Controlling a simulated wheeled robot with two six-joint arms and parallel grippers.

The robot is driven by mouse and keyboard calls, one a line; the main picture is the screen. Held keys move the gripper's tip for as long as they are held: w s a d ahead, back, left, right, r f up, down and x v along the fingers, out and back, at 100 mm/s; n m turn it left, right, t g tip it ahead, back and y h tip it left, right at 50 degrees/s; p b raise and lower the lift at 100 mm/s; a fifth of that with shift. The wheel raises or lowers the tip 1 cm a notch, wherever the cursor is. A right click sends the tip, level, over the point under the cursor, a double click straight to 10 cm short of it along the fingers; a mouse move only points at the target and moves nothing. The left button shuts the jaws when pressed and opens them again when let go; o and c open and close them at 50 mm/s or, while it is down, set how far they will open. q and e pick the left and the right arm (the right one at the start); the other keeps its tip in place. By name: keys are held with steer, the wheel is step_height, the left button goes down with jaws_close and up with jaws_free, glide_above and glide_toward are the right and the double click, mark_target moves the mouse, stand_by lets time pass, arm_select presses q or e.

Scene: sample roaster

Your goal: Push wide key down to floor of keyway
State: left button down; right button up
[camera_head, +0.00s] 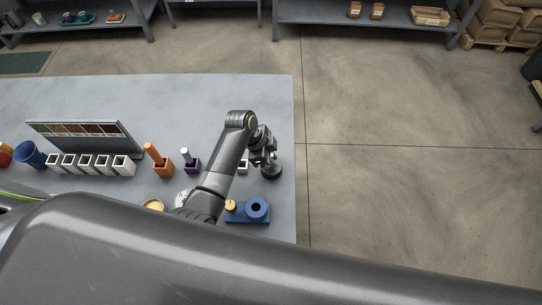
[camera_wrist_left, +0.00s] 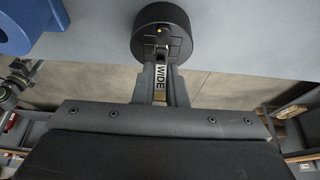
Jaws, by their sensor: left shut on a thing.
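In the left wrist view my left gripper (camera_wrist_left: 162,72) is shut on the wide key (camera_wrist_left: 159,77), a narrow piece with a white label reading WIDE. The key lies between the two fingers, with a brass-coloured part showing below the label. A round black part (camera_wrist_left: 148,44) lies right beyond the fingertips, with a small yellow spot on it. I cannot tell how deep the key sits in it, and the keyway floor is hidden. In the head view my left gripper (camera_head: 264,160) is beside this dark round part (camera_head: 272,172) near the table's right edge. My right gripper is not seen.
A blue block with a ring (camera_head: 257,208) stands close by on the grey table (camera_head: 210,95). The table's back is clear.

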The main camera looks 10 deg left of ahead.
arm_select(q)
steer(key=shift+f+b, duration=0.4)
steer(key=shift+f, duration=0.3)
steer(key=c, duration=1.4)
jaws_free()
steer(key=shift+a+r, duration=0.1)
steer(key=b+v, duration=0.2)
steer(key=v, duration=1.5)
steer(key=shift+r, duration=0.15)
steer(key=shift+s, duration=0.1)
